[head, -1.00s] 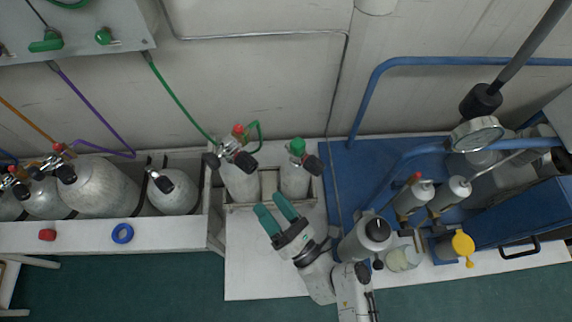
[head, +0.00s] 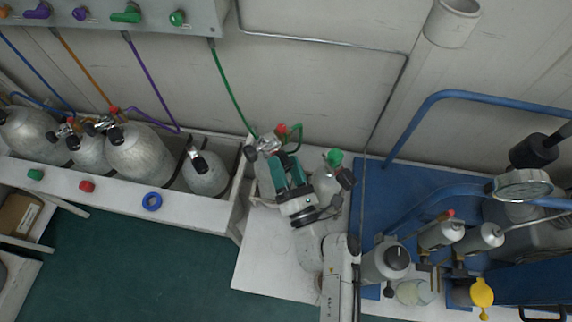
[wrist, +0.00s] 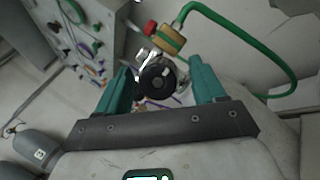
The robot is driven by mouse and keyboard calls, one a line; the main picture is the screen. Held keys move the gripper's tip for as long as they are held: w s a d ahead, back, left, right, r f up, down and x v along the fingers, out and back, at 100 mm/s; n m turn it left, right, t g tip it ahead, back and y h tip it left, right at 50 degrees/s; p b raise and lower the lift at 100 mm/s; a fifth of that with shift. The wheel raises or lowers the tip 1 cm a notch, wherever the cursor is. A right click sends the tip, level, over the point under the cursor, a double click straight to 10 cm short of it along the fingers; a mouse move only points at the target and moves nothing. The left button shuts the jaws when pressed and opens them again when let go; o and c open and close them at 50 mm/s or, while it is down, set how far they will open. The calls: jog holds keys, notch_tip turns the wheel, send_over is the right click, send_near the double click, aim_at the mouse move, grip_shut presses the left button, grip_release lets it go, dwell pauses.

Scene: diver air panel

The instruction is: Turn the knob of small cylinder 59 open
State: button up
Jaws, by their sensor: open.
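In the wrist view a round black knob (wrist: 157,80) faces me, between and beyond the fingertips. My gripper (head: 283,160) is open, its teal fingers pointing at this valve. In the wrist view the fingers (wrist: 163,75) lie to either side of the knob, with gaps visible; I cannot tell how far beyond the tips it is.
A second small cylinder with a green cap (head: 334,158) stands close to the right of my gripper. The green hose (wrist: 240,45) loops beside the valve. Large grey cylinders (head: 140,150) stand in the rack at left. A blue bench with a blue rail (head: 440,97) is at right.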

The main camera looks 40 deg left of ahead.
jog(key=c, duration=1)
jog(key=shift+c, duration=0.2)
